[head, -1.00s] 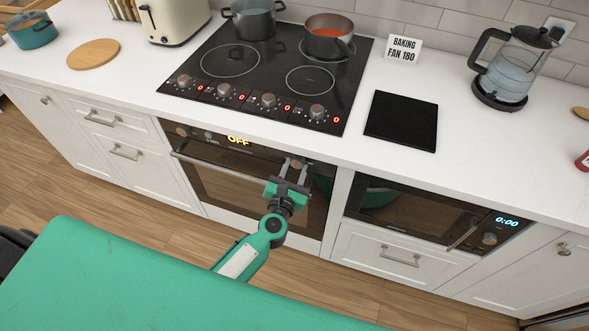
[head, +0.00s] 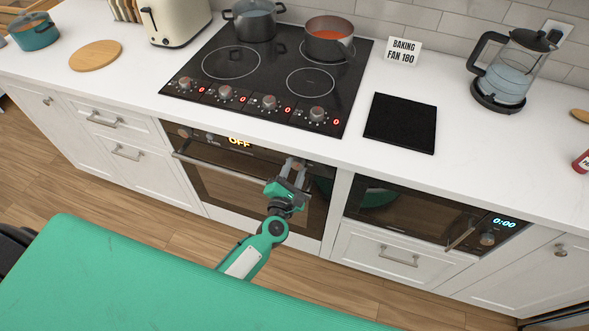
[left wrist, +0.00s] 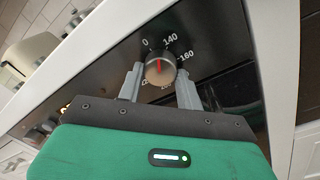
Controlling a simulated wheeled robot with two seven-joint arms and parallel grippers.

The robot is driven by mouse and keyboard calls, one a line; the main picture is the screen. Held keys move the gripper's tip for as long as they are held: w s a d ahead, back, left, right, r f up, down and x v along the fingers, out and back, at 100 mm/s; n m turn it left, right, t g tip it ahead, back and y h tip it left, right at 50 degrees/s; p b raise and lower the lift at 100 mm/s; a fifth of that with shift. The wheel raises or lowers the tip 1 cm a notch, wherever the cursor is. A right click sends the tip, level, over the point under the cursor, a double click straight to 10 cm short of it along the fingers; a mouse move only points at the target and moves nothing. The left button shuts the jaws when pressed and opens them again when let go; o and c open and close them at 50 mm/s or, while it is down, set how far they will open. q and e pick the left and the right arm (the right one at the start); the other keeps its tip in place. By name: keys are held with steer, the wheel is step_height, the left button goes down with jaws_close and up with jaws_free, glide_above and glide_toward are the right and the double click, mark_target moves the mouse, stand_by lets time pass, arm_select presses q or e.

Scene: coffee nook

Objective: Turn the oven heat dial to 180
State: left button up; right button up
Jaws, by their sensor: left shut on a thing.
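The oven heat dial (left wrist: 160,68) is a round metallic knob with a red pointer line on the dark oven panel. In the left wrist view the labels 0, 140 and 160 show around its upper side; lower labels are partly hidden. The red line points upward in the picture, roughly between 0 and 140. My left gripper (head: 294,166) is shut on the dial, one finger on each side, as the left wrist view (left wrist: 160,82) also shows. The oven display (head: 240,142) reads OFF. My right gripper is not in view.
A sign (head: 403,51) on the counter reads BAKING FAN 180. The hob (head: 268,75) above the oven carries two pots and its own row of knobs. A microwave (head: 425,220) showing 0:00 sits right of the oven. The floor before the oven is clear.

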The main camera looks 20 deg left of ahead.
arm_select(q)
steer(key=m+p, duration=0.1)
steer(key=m, duration=0.5)
steer(key=shift+r+m+p, duration=0.1)
steer(key=shift+m+p, duration=0.25)
steer(key=shift+m, duration=0.05)
steer(key=m+h+p, duration=0.1)
steer(key=m, duration=0.3)
steer(key=shift+a+m+p, duration=0.1)
steer(key=shift+m+p, duration=0.2)
steer(key=shift+m, duration=0.1)
steer(key=m+p, duration=0.1)
steer(key=m, duration=0.1)
steer(key=shift+r+m, duration=0.1)
steer(key=shift+m, duration=0.3)
steer(key=m+p, duration=0.2)
steer(key=m, duration=0.4)
steer(key=shift+m+h, duration=0.3)
steer(key=shift+m+p, duration=0.6)
steer(key=shift+m, duration=1.7)
steer(key=o, duration=1)
